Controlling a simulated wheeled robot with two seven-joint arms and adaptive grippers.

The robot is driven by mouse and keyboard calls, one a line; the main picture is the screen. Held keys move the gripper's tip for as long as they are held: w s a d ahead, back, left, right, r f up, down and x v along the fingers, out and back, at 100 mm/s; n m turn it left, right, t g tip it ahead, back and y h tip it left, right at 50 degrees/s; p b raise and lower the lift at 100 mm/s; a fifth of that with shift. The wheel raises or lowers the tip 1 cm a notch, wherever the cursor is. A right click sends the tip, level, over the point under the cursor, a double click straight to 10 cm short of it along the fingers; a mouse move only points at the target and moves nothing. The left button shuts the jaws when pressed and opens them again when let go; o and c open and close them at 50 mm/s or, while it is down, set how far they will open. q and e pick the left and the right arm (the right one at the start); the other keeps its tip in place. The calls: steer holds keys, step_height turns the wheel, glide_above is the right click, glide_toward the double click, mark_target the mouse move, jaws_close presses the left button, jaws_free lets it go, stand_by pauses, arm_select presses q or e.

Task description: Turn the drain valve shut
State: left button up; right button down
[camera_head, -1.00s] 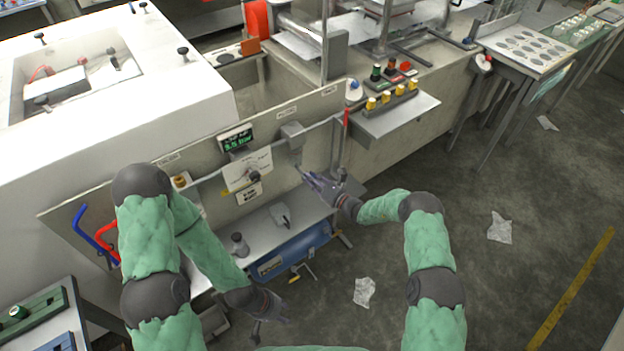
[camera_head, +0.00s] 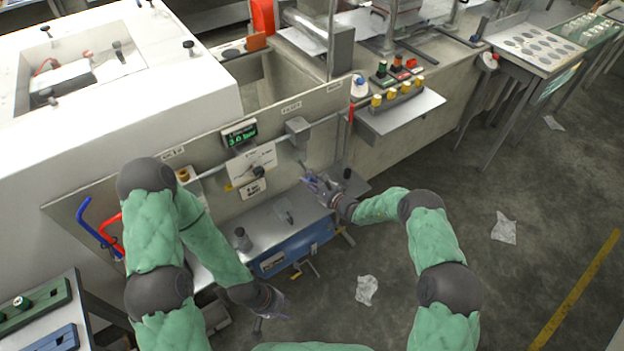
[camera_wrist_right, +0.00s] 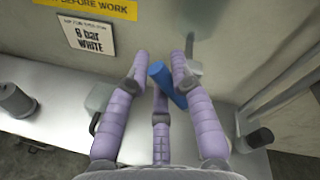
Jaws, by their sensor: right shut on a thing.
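The blue handle (camera_wrist_right: 165,82), apparently the drain valve's lever, shows in the right wrist view in front of the grey panel, beside a metal fitting (camera_wrist_right: 190,66). My right gripper (camera_wrist_right: 160,78) is shut on this handle, with its purple fingers on both sides. In the head view my right gripper (camera_head: 312,182) is at the panel's right part, below a small grey box (camera_head: 298,130); the handle is mostly hidden there by the fingers. My left gripper (camera_head: 272,314) hangs low in front of the bench, away from the valve, its fingers apart and empty.
A green-lit pressure display (camera_head: 240,134) and a dial plate (camera_head: 251,165) are on the panel left of my right gripper. A metal shelf (camera_head: 262,228) runs below. Open floor with paper scraps lies right.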

steer(key=shift+s+a+f+n+t+h+b, duration=0.15)
steer(key=shift+f+n+h+b, duration=0.4)
steer(key=shift+n, duration=0.8)
steer(key=shift+s+a+f+n+t+h+b, duration=0.1)
steer(key=shift+a+f+n+t+h+b, duration=0.15)
steer(key=shift+f+n, duration=0.75)
steer(key=shift+s+a+f+n+t+h+b, duration=0.15)
steer(key=shift+n+h+b, duration=0.3)
steer(key=shift+n, duration=1.3)
steer(key=shift+d, duration=0.1)
steer(key=c, duration=1.1)
jaws_free()
steer(key=shift+f, duration=0.1)
steer(key=shift+o, duration=0.2)
steer(key=v, duration=1.2)
